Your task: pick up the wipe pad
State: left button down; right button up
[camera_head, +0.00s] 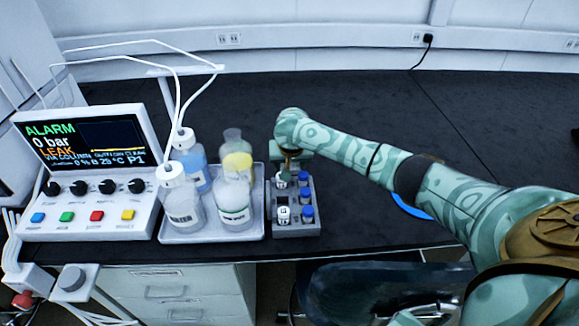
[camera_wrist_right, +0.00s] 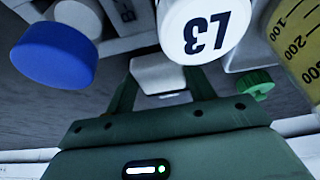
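In the right wrist view a small white block (camera_wrist_right: 158,74), which may be the wipe pad, shows between the fingertips of my right gripper (camera_wrist_right: 162,84). The fingers stand apart, close to its two sides; whether they press on it I cannot tell. I cannot make out the wipe pad there. My left gripper is not in view.
The rack holds vials with blue caps (camera_head: 307,213) and white caps (camera_head: 283,215). Left of it, a tray (camera_head: 215,235) carries several bottles with tubing. An alarm monitor (camera_head: 90,150) stands further left. The dark bench (camera_head: 380,95) behind is mostly clear.

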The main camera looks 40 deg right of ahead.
jog(key=shift+c, duration=0.3)
